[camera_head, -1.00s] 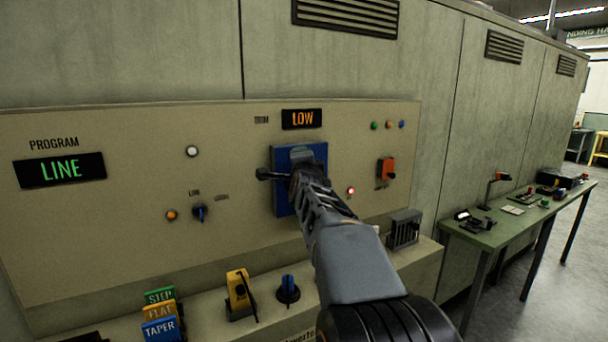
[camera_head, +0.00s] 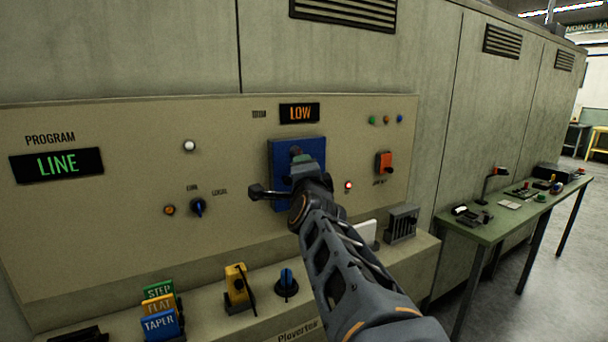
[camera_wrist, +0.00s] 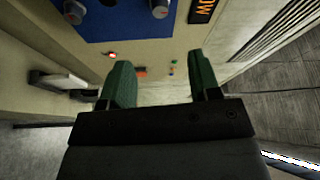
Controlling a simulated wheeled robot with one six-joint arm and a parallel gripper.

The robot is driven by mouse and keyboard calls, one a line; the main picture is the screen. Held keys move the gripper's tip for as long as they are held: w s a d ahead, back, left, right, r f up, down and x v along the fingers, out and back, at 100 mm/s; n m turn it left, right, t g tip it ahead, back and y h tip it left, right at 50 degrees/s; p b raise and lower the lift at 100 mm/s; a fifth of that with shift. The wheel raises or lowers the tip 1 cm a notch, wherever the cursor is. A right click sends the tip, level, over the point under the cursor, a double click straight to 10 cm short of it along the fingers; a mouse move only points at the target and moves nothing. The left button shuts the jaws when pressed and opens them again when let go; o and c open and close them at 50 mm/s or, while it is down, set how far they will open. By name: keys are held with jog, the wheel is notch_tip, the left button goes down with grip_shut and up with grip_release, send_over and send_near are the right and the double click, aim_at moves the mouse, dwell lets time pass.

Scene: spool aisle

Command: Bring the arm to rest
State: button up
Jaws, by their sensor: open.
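My gripper (camera_wrist: 162,82) is open and empty in the wrist view, with its two green fingers apart and nothing between them. In the head view my arm reaches up from the lower right, and my gripper (camera_head: 304,162) is in front of the lower right part of a blue plate (camera_head: 284,152) on the control panel. The gripper hides part of this plate. The wrist view shows the blue plate (camera_wrist: 115,28) beyond the fingers, with grey knobs (camera_wrist: 75,12) on it. I cannot tell from the head view how far the fingertips are from the plate.
The beige panel (camera_head: 100,230) carries a green LINE display (camera_head: 57,165), an orange LOW display (camera_head: 299,113) and an orange switch (camera_head: 384,162). A ledge below holds coloured tabs (camera_head: 160,325), a yellow lever unit (camera_head: 237,287) and a blue knob (camera_head: 286,282). A green bench (camera_head: 488,231) stands right.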

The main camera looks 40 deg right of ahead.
dwell(0.4)
jog(key=s+a+f+n+g+y+p, duration=0.1)
jog(key=a+f+n+g+y, duration=0.25)
jog(key=f+n, duration=0.35)
jog(key=s+a+f+n+g+y, duration=0.15)
jog(key=a+f+n+y, duration=0.3)
jog(key=f, duration=0.45)
jog(key=s+a+f+n+g+y+p, duration=0.1)
jog(key=s+a+f+n+g+p, duration=0.2)
jog(key=s+a+f+n+g, duration=0.4)
jog(key=s+a+f+n, duration=0.2)
jog(key=s+a+n, duration=0.1)
jog(key=a, duration=0.1)
jog(key=shift+s+a+f+n+g, duration=0.3)
jog(key=shift+s+a+f+n, duration=0.05)
jog(key=shift+s+a, duration=0.05)
